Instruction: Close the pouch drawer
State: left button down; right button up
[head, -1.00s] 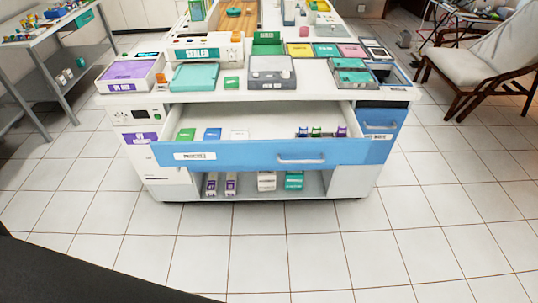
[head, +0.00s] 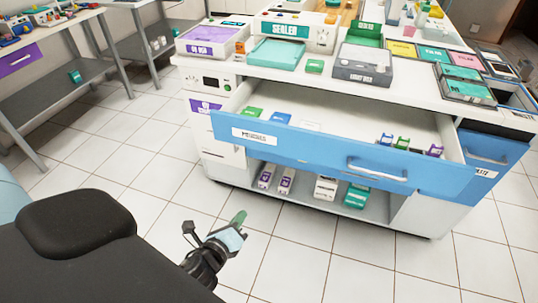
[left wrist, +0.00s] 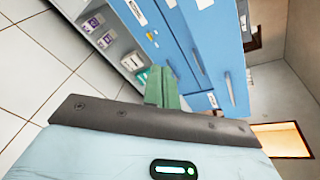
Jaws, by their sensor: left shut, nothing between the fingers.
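The pouch drawer (head: 310,150) has a long blue front and is pulled out of the white cabinet in the head view. Its bar handle (head: 377,170) is right of the middle, and a white label (head: 262,136) is near its left end. Green, blue and white packs lie inside at the left, and small coloured holders at the right. My left gripper (head: 238,217) is shut and empty, over the floor in front of the cabinet, lower left of the drawer and apart from it. Its green fingers (left wrist: 162,90) also show in the left wrist view. My right gripper is out of view.
A blue waste compartment (head: 488,155) is right of the drawer. Boxes stand on the open shelf (head: 315,205) below. The white countertop (head: 300,75) holds a sealer and trays. A side table (head: 60,95) stands at the left. The tiled floor in front is clear.

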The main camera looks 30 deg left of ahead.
pick_arm(q)
jog(key=w+a+r+m+t+y+b, duration=0.1)
jog(key=w+a+r+m+t+b, duration=0.2)
jog(key=w+r+m, duration=0.35)
jog(key=m, duration=0.2)
send_near(268, 141)
jog(key=shift+y, duration=0.4)
jog(key=x, duration=0.6)
jog(key=shift+w+d+b, duration=0.1)
jog(key=shift+w+b, duration=0.2)
jog(key=shift+w, duration=0.15)
